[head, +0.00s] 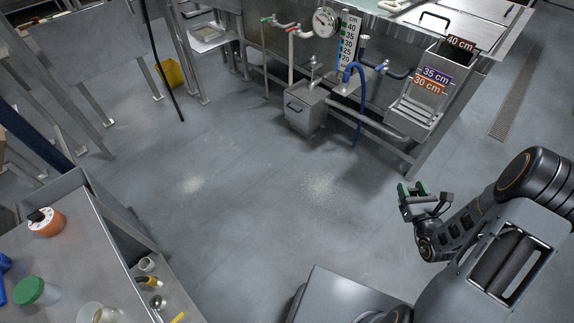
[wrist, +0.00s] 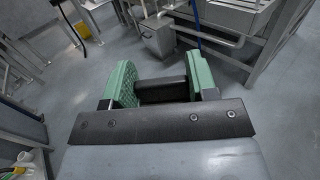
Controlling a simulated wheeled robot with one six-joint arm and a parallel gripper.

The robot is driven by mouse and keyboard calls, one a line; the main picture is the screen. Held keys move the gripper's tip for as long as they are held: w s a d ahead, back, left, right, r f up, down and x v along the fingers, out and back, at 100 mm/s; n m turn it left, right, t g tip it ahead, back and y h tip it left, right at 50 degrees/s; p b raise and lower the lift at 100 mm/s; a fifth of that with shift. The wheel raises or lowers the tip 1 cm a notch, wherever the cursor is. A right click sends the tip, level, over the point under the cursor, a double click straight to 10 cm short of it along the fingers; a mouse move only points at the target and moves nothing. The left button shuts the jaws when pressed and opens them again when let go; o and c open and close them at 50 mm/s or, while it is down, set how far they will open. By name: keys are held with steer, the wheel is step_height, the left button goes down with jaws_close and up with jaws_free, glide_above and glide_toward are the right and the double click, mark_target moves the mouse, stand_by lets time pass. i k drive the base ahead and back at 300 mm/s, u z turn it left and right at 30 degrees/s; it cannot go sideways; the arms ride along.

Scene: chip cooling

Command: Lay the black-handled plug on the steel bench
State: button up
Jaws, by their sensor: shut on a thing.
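My gripper (head: 418,200) is at the right, held out over open floor, with green finger pads. In the wrist view, my gripper (wrist: 162,88) is shut on a black bar-like handle (wrist: 162,92) that spans the two pads. This looks like the handle of the black-handled plug; the rest of it is hidden. A grey steel worktop (head: 80,275) is at the lower left, well away from my gripper. I cannot tell for sure that it is the steel bench.
The worktop holds an orange round thing (head: 47,222) with a black top and a green-lidded jar (head: 36,291). A steel tank (head: 390,70) with pipes and a gauge stands at the back. A yellow bucket (head: 170,72) is at back left. The middle floor is clear.

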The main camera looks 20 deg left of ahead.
mark_target(75, 246)
steer(key=i, duration=0.85)
steer(key=u, duration=2.1)
steer(key=i, duration=1.7)
steer(key=u, duration=1.95)
